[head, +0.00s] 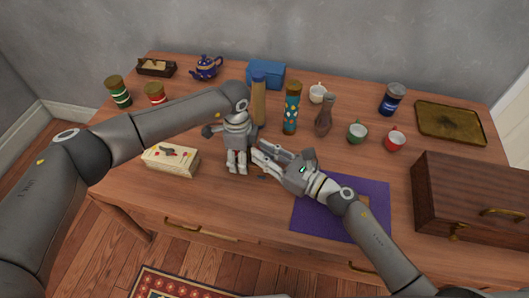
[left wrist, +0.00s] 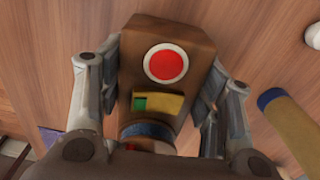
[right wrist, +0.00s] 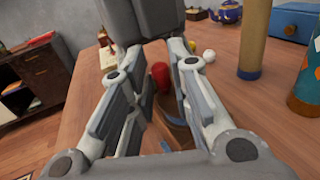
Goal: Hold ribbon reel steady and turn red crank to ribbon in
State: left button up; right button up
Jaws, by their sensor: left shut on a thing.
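The ribbon reel (left wrist: 190,40) is a brown wooden block with a red disc on its face and a small green and yellow part below. My left gripper (head: 237,168) points down and is shut on the reel, a finger on each side, as the left wrist view shows. In the head view the grippers hide most of the reel. The red crank knob (right wrist: 160,76) shows in the right wrist view between the fingers of my right gripper (head: 258,153). That gripper is open, with gaps beside the knob; I cannot tell whether it touches.
A cream box (head: 170,162) stands left of the left gripper. A tan cylinder (head: 259,100), patterned cylinder (head: 291,112) and brown bottle (head: 324,116) stand close behind. A purple mat (head: 310,218) lies under my right wrist. A wooden chest (head: 460,190) fills the right side.

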jog(key=shift+o, duration=1.1)
jog(key=v, duration=1.2)
